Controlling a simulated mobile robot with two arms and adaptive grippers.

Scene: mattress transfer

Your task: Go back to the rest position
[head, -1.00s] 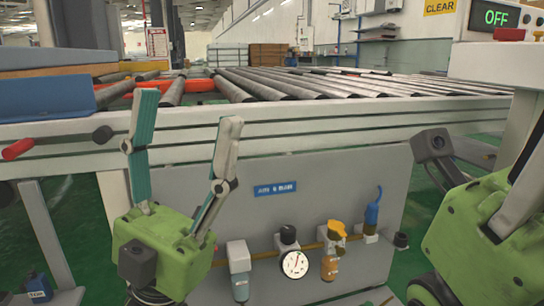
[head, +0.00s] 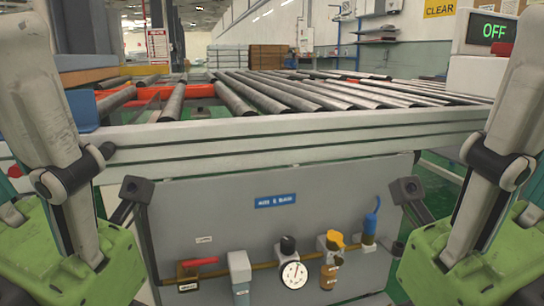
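My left gripper (head: 60,185) stands large and close at the left edge, with its green body at the bottom left corner. One grey finger rises up out of the top of the view. My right gripper (head: 497,165) stands in much the same way at the right edge, its green body at the bottom right. The fingertips and most of the opposite fingers of both are cut off, so their opening does not show. Nothing held can be seen in either. Both are in front of the roller conveyor, one on each side.
The roller conveyor (head: 300,145) crosses the view, its rollers bare. Its grey front panel carries a gauge (head: 294,274), a yellow-topped valve (head: 335,240) and a red-handled valve (head: 197,262). A blue object (head: 83,110) is partly hidden at left.

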